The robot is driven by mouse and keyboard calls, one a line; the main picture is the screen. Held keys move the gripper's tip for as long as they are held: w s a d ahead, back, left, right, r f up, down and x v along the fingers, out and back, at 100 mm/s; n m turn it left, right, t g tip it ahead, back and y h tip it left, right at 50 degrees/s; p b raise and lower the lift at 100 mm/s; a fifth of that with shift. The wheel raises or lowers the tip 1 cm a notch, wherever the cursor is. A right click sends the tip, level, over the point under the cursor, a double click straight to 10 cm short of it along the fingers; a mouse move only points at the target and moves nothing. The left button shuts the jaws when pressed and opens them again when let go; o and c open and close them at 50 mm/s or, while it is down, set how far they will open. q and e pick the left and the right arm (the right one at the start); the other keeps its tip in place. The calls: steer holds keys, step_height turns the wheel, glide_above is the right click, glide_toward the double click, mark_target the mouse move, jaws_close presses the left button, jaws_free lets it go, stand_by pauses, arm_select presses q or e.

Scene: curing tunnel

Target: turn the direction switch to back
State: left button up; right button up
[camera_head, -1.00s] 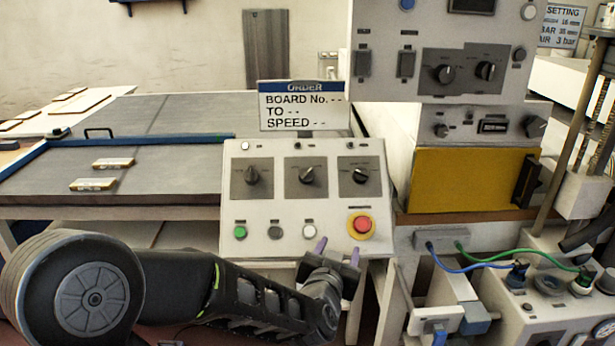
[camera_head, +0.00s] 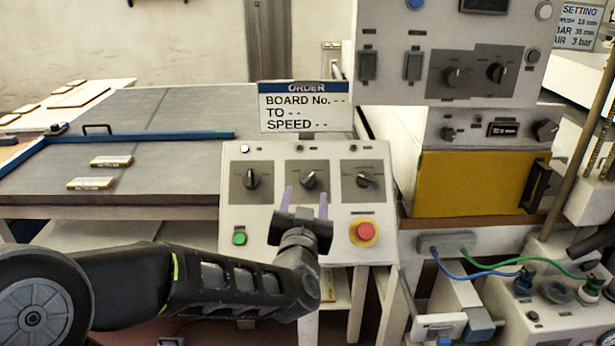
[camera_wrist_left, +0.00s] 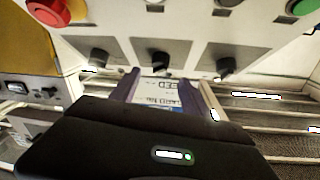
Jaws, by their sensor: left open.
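The sloped control panel (camera_head: 232,208) has three rotary knobs in a row: a left knob (camera_head: 251,179), a middle knob (camera_head: 309,180) and a right knob (camera_head: 366,180). Their labels are too small to read, so I cannot tell which is the direction switch. My left gripper (camera_head: 306,199) is open and empty, its two purple fingers pointing up just below the middle knob. In the left wrist view the gripper (camera_wrist_left: 168,92) is open, with the middle knob (camera_wrist_left: 160,62) beyond and between its fingers. No contact shows. My right gripper is not in view.
Below the knobs are a green button (camera_head: 239,238) and a red emergency stop (camera_head: 365,231). My gripper hides the white button area. An order sign (camera_head: 305,107) stands behind the panel. A taller switch cabinet (camera_head: 394,88) rises at the right.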

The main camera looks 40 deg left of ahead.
mark_target(308, 181)
arm_select(q)
steer(key=p+x, duration=0.2)
steer(key=x, duration=0.3)
steer(key=shift+w, duration=0.25)
steer(key=shift+w+a, duration=0.3)
steer(key=shift+w, duration=0.1)
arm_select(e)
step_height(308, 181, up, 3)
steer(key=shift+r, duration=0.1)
arm_select(q)
jaws_close()
